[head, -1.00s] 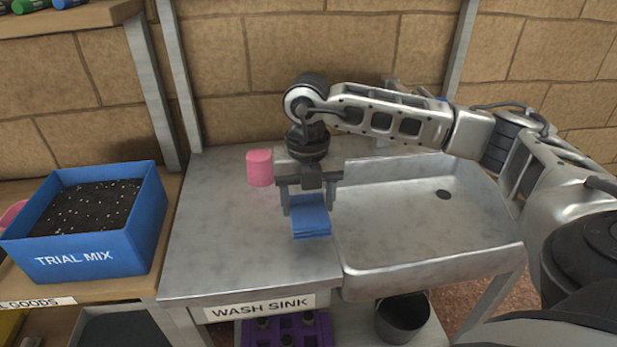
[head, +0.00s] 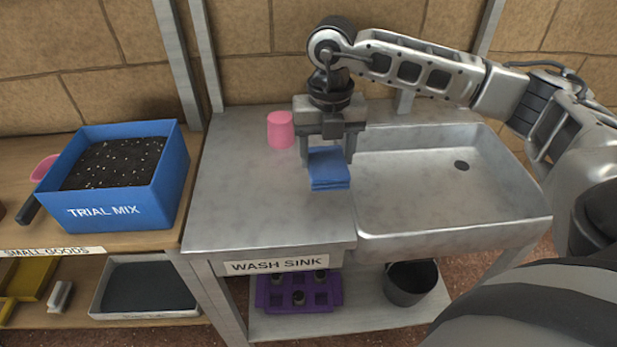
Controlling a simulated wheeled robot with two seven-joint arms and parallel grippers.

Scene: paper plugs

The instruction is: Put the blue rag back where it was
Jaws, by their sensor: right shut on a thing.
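The blue rag (head: 330,180) is a folded, layered pad at the right edge of the flat metal drainboard, beside the sink basin. My right gripper (head: 328,160) points down from above and is shut on the rag, with one finger at its left side and one at its right. The rag's back part is hidden by the gripper. I cannot tell whether the rag touches the metal or hangs just above it. My left gripper is not in view.
A pink cup (head: 280,130) stands on the drainboard (head: 240,200), behind and left of the rag. The sink basin (head: 430,190) is empty. A blue TRIAL MIX bin (head: 125,205) stands on the left shelf. A dark bucket (head: 409,284) and purple tray (head: 299,292) are below. The drainboard's front is clear.

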